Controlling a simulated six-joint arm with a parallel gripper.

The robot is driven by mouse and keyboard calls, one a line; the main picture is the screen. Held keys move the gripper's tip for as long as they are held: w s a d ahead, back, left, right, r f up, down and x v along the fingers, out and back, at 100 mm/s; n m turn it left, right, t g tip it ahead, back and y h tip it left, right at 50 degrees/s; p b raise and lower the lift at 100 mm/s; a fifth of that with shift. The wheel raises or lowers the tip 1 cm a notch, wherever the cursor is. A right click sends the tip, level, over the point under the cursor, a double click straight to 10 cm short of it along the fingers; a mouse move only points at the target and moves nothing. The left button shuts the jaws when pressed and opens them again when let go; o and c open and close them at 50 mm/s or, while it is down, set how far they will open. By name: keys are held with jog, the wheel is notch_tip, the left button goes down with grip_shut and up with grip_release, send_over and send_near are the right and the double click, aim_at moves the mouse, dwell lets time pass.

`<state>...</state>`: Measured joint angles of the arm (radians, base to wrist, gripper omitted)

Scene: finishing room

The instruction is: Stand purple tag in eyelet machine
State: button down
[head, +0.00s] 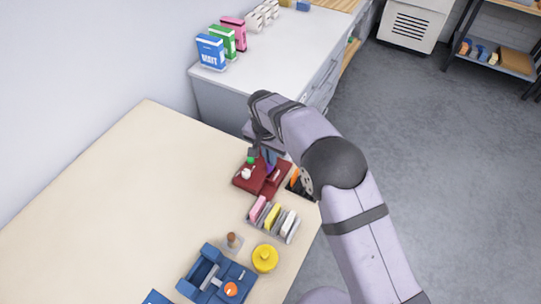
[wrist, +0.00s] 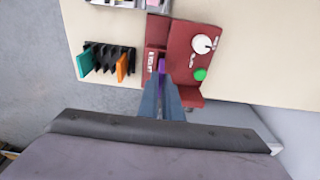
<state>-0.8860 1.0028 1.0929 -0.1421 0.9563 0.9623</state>
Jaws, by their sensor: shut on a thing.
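The eyelet machine (head: 246,184) is a dark red block near the table's right edge. In the wrist view the machine (wrist: 187,58) shows a white knob, a green button and a narrow channel along its left part. My gripper (head: 268,158) is over the machine, pointing down. In the wrist view its fingers (wrist: 161,84) are shut on the purple tag (wrist: 161,66), which shows as a small purple piece at the fingertips, over the channel. The fingers hide most of the tag. I cannot tell whether its lower edge touches the machine.
A black rack (wrist: 95,62) beside the machine holds a teal tag (wrist: 84,64) and an orange tag (wrist: 121,68). A grey rack (head: 286,237) holds pink, yellow and white pieces. A yellow round pot (head: 264,258) and a blue machine (head: 205,285) stand nearer. The table's left side is bare.

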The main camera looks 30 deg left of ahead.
aim_at(270, 167)
jog(key=shift+f+b, duration=0.85)
jog(key=shift+f, duration=0.95)
jog(key=shift+f+b, duration=0.55)
jog(key=shift+f, duration=0.05)
dwell(0.5)
jog(key=c, duration=2.3)
grip_release()
jog(key=shift+o, duration=0.4)
jog(key=shift+s+r+p, duration=0.3)
jog(key=shift+r+p, duration=0.8)
jog(key=shift+r, duration=0.7)
jog(key=shift+s+r+p, duration=0.25)
jog(key=shift+r+p, duration=0.85)
jog(key=shift+r, duration=0.75)
jog(key=shift+s+r+p, duration=0.3)
jog(key=shift+r+p, duration=0.8)
jog(key=shift+r, duration=0.7)
